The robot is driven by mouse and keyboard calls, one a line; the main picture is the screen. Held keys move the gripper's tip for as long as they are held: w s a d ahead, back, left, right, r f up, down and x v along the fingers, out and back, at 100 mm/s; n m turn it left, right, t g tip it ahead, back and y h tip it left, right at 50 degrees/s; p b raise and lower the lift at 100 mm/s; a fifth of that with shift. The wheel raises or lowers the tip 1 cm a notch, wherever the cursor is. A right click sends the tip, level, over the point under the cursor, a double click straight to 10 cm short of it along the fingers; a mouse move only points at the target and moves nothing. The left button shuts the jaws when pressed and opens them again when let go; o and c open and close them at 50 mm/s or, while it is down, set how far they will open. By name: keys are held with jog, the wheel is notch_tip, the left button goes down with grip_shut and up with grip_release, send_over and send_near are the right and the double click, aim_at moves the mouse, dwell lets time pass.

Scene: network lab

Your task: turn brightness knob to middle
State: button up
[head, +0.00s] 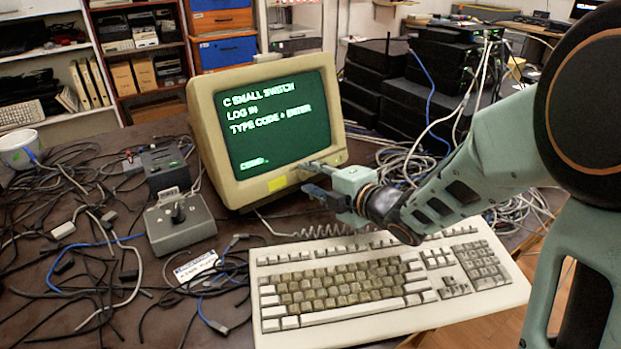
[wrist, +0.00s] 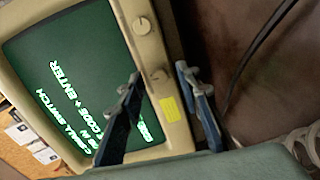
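The beige monitor (head: 235,195) stands on the table with a lit green screen of text, which also shows sideways in the wrist view (wrist: 178,135). Two small round knobs show on its bezel in the wrist view: one knob (wrist: 157,76) near the yellow label, another knob (wrist: 142,26) farther along. I cannot read which is brightness. My gripper (head: 306,177) is at the bezel below the screen, fingers apart. In the wrist view, the gripper (wrist: 158,72) has the knob near the label between its fingertips in the picture; contact is not clear. The arm and fingers hide the knobs in the head view.
A beige keyboard (head: 390,283) lies in front of the monitor, below my arm. A grey box with a black knob (head: 180,225) stands to the left among tangled cables. Black network boxes (head: 410,105) are stacked at the back right.

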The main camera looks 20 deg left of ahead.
jog(key=v, duration=1.1)
jog(key=shift+s+d, duration=0.2)
jog(key=shift+d, duration=0.1)
jog(key=shift+r, duration=0.15)
